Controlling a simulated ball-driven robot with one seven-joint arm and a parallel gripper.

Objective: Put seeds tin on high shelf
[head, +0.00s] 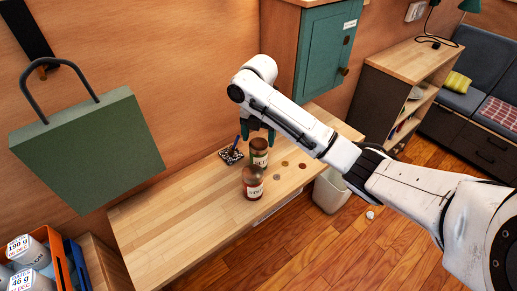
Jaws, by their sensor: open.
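Two brown containers with white-and-red labels stand upright close together on the wooden desk (165,227). The rear container (260,159) is partly hidden by the front container (252,189). Their labels are too small to read surely, so I cannot tell which is the seeds tin. My gripper (257,138) points down, open, just above the rear container, its dark fingers around or close over its top. I cannot tell whether they touch it. No high shelf can be made out for certain.
A small dark pen holder (231,155) and several coins (285,163) lie near the containers. A teal cabinet (325,50) hangs behind my arm. A green bag (88,140) hangs at left above an orange crate (50,245). A bin (329,193) stands beside the desk. The desk's left part is clear.

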